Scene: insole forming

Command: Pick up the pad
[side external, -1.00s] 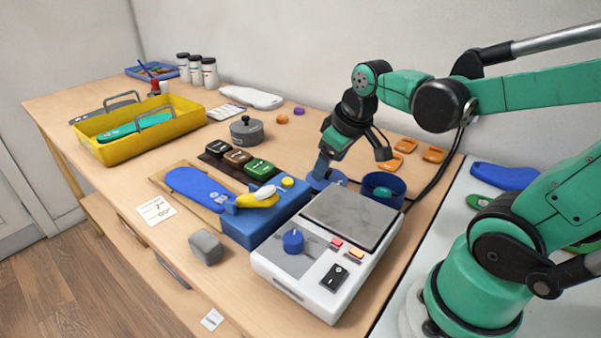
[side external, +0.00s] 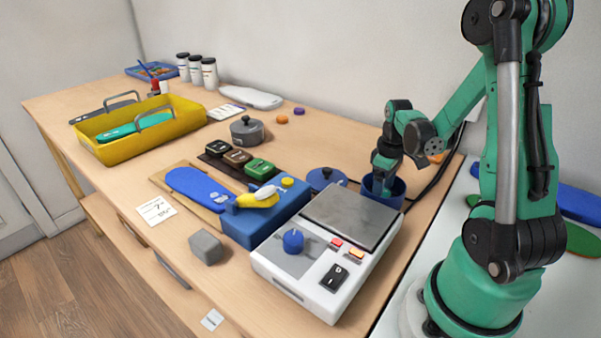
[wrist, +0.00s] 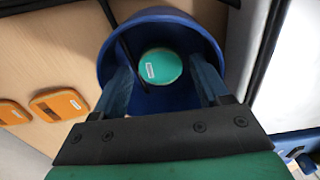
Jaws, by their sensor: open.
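A round green pad (wrist: 160,66) with a small white label lies inside a blue pot (wrist: 120,35), seen in the wrist view. In the side view the open blue pot (side external: 400,190) stands behind the white scale-like machine, and the pad is hidden in it. My gripper (side external: 382,190) points down into the pot. In the wrist view my gripper (wrist: 163,80) is open, with one finger on each side of the pad and nothing held between them. I cannot tell whether the fingers touch the pad or the pot wall.
The blue lid (side external: 322,180) lies on the table left of the pot. The white machine (side external: 322,270) with a grey plate stands in front. Orange pieces (wrist: 60,104) lie beside the pot. A blue block (side external: 262,215) and a yellow tray (side external: 140,130) are farther left.

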